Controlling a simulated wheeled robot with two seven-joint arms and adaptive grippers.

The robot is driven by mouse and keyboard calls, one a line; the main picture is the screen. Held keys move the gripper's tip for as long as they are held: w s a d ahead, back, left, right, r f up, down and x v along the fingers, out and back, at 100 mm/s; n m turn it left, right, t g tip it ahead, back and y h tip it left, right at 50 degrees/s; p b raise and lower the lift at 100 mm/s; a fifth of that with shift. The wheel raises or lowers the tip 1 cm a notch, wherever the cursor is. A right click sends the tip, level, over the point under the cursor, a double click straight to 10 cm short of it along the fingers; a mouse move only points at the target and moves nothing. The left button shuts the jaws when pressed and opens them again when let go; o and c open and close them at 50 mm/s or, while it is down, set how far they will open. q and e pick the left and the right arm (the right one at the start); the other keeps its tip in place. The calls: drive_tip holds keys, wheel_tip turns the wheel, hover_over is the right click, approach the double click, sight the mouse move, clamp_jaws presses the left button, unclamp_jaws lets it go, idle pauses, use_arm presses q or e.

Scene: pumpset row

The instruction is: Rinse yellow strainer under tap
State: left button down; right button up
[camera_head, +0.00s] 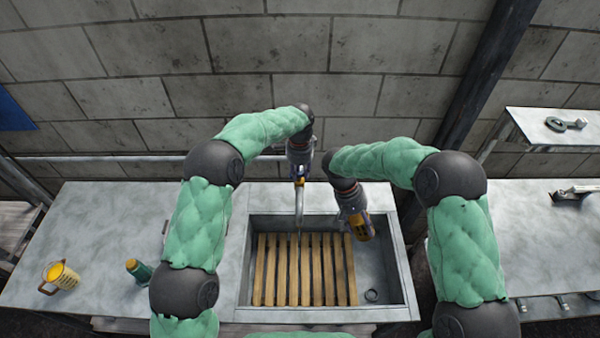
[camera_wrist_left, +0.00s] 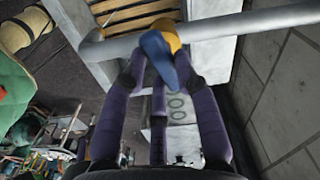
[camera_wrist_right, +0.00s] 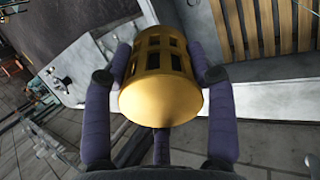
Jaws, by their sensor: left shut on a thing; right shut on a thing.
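The yellow strainer (camera_wrist_right: 160,85), a cylinder with square openings, is between the fingers of my right gripper (camera_wrist_right: 160,70), which is shut on it. In the head view the strainer (camera_head: 364,231) is tilted above the right part of the sink (camera_head: 376,262), to the right of the tap (camera_head: 299,205) and apart from it. My left gripper (camera_head: 299,172) is at the top of the tap. In the left wrist view its fingers are shut on a blue and yellow tap handle (camera_wrist_left: 158,55). I cannot tell whether water runs from the spout.
A wooden slatted rack (camera_head: 300,270) covers the sink's left and middle. A yellow-filled mug (camera_head: 62,276) and a green bottle-like thing (camera_head: 139,270) stand on the left counter (camera_head: 110,230). A metal tool (camera_head: 572,194) lies at right. A wall rail (camera_head: 120,158) runs behind the left counter.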

sight(299, 174)
use_arm(q)
drive_tip(key=shift+m, duration=1.5)
drive_tip(key=c, duration=0.9)
unclamp_jaws()
drive_tip(key=shift+c, duration=0.2)
wheel_tip(299, 174, up, 12)
